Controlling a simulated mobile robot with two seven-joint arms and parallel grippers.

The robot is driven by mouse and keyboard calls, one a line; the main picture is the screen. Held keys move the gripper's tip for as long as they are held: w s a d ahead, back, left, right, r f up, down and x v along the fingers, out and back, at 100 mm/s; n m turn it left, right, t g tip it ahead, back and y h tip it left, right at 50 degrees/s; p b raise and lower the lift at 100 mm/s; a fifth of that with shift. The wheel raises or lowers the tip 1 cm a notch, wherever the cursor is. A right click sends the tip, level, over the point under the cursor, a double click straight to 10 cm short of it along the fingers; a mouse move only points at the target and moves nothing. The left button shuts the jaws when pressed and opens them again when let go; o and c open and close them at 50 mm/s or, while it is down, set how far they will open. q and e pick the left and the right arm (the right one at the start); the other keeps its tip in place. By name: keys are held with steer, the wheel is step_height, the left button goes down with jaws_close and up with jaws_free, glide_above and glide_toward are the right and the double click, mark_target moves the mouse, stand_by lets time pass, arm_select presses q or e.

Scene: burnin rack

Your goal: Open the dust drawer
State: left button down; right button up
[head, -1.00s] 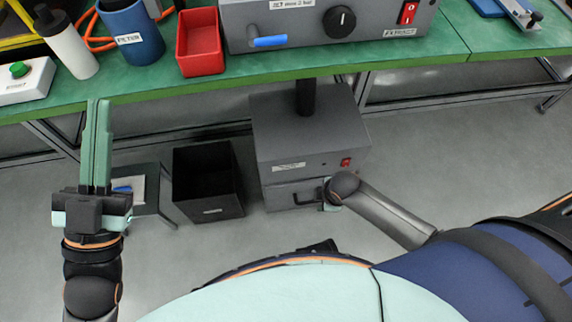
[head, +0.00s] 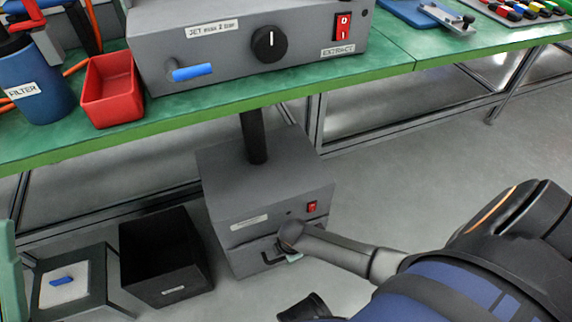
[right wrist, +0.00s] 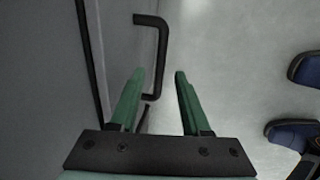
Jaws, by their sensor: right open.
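The dust drawer (head: 250,262) is the lower front of the grey box under the bench. It looks shut, flush with the box. Its black bar handle (head: 268,254) is partly hidden by my right arm in the head view. In the right wrist view the handle (right wrist: 161,60) shows as a bent black bar on the grey drawer front. My right gripper (right wrist: 159,74) is open, with the bar between its green fingertips in the picture; I cannot tell if they touch. My left gripper (head: 9,270) shows only as a green sliver at the left edge.
A black open bin (head: 165,257) stands left of the grey box (head: 262,185), beside a low stand (head: 85,285). The green bench (head: 200,112) overhangs them, carrying a control unit, a red tray and a blue filter cup.

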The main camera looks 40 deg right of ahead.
steer(key=shift+w+f+b, duration=0.15)
steer(key=shift+f+b, duration=0.15)
steer(key=shift+f, duration=0.4)
steer(key=shift+w+f+b, duration=0.15)
steer(key=shift+f+b, duration=0.15)
steer(key=shift+f, duration=0.35)
jaws_close()
stand_by(0.5)
